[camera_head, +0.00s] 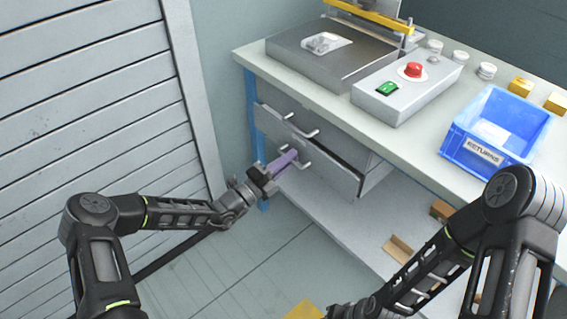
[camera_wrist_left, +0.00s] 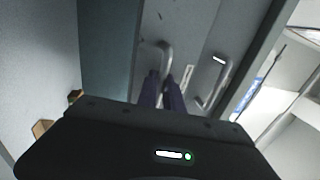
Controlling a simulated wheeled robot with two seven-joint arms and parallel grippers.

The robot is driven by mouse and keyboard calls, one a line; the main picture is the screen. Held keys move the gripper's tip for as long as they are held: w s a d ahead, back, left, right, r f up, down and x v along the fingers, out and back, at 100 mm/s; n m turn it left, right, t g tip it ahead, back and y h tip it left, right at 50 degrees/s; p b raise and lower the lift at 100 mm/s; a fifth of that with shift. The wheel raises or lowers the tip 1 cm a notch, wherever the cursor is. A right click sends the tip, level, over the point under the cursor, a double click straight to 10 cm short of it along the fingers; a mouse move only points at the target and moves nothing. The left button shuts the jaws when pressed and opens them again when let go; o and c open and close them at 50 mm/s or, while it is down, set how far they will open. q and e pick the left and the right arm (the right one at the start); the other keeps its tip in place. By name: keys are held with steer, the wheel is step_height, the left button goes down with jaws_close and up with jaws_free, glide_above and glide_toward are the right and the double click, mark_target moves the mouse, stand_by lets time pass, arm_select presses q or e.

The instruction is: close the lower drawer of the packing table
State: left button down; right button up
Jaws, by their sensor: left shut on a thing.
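The packing table's lower drawer (camera_head: 335,176) stands pulled out, with a dark gap open behind its grey front. My left gripper (camera_head: 284,164), with purple fingers, reaches this front from the left and is shut on the lower drawer handle (camera_head: 303,161). In the left wrist view the fingers (camera_wrist_left: 162,90) close at the end of a bent metal handle (camera_wrist_left: 155,47); their tips partly hide the contact. The upper drawer handle (camera_head: 303,134) shows above. My right gripper (camera_head: 338,311) is at the bottom edge of the head view, its fingers cut off.
The tabletop (camera_head: 330,103) holds a sealer (camera_head: 325,57), a control box (camera_head: 405,90) with red and green buttons, and a blue returns bin (camera_head: 465,137). A low shelf (camera_head: 345,215) runs below. Slatted wall (camera_head: 90,110) stands left; the floor before the table is mostly clear.

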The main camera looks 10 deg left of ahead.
arm_select(q)
steer(key=shift+x, duration=0.95)
steer(key=c, duration=1.8)
jaws_free()
steer(key=shift+w+d+f, duration=0.1)
steer(key=shift+w+f, duration=0.05)
steer(key=shift+f, duration=0.05)
steer(key=shift+o, duration=0.2)
steer(key=v, duration=0.8)
steer(key=shift+p, duration=0.45)
